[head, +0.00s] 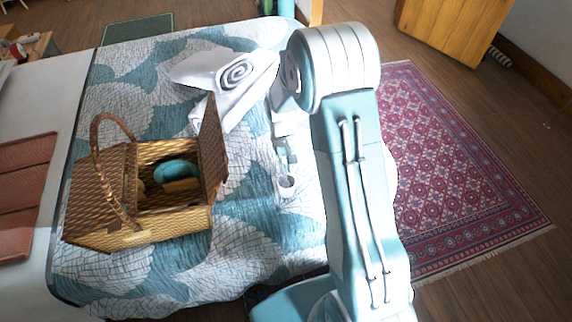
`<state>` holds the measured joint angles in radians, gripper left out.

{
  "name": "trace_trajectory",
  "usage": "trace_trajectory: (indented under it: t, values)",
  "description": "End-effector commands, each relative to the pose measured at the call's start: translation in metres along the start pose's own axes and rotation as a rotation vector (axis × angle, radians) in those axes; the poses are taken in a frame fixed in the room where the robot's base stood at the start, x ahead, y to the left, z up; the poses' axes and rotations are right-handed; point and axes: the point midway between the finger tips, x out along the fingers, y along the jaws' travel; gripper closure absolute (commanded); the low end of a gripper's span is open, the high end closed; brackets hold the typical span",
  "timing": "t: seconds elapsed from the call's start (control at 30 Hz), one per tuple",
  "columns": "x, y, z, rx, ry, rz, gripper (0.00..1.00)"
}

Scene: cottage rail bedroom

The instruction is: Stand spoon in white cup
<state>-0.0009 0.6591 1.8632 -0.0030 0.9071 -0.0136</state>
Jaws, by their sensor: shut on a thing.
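A small white cup (287,186) stands on the patterned bed quilt, just left of my arm. My gripper (286,160) points down directly above the cup, with its tips close to the rim. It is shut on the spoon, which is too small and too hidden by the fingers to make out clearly. I cannot tell whether the spoon is inside the cup or above it.
An open wicker basket (100,212) with a tall handle and teal and tan items inside stands left of the cup. The bed's right edge is close to the cup; a red rug (450,180) lies beyond.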

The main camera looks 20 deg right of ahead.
Motion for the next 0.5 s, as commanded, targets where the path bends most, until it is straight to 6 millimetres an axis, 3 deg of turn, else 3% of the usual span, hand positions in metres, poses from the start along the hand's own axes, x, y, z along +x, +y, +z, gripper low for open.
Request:
trace_trajectory:
  t: [0.07, 0.1, 0.17, 0.5]
  values:
    - [-0.0001, 0.0000, 0.0000, 0.000, 0.000, 0.000, 1.00]
    - [-0.0001, 0.0000, 0.0000, 0.000, 0.000, 0.000, 0.75]
    - [-0.0002, 0.0000, 0.0000, 0.000, 0.000, 0.000, 0.48]
    - [-0.0006, 0.0000, 0.0000, 0.000, 0.000, 0.000, 0.48]
